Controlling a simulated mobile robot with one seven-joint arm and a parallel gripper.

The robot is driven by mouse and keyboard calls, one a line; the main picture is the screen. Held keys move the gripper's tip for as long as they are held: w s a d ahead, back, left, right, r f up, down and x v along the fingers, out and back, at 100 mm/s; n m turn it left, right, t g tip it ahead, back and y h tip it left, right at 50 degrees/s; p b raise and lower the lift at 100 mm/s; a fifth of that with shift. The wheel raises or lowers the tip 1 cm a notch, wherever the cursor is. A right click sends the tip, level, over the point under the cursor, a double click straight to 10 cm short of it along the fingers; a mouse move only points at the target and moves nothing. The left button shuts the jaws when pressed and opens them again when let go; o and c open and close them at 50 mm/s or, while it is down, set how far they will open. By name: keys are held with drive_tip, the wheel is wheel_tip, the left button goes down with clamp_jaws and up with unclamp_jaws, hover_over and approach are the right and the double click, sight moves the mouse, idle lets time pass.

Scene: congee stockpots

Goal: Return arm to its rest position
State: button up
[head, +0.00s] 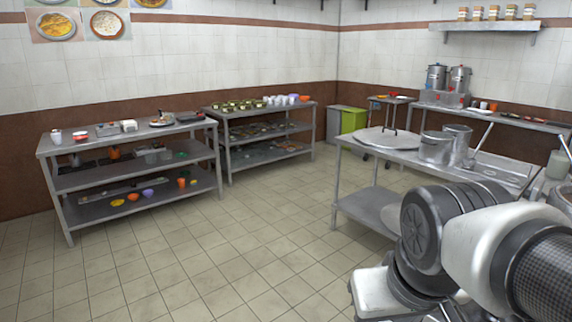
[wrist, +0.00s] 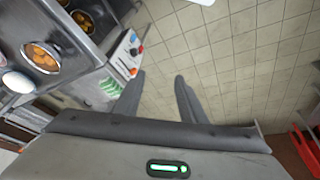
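My arm (head: 470,245) is folded in the lower right of the head view, in front of the near steel table (head: 350,205). Its gripper fingers cannot be made out in that view. In the wrist view my gripper (wrist: 158,82) shows two dark fingers spread apart. There is nothing between them, only floor tiles beyond. The gripper is open and empty.
A counter with round pans of orange food (wrist: 42,57) and a panel with knobs (wrist: 128,52) lie left of the fingers. Two stockpots (head: 437,147) stand on the near table. Two shelf racks (head: 130,180) line the back wall. The tiled floor (head: 230,240) is clear.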

wheel_tip(320, 180, up, 23)
drive_tip(key=s+t+p, duration=0.1)
drive_tip(key=p, duration=2)
drive_tip(key=shift+a+m, duration=0.15)
drive_tip(key=shift+m, duration=0.25)
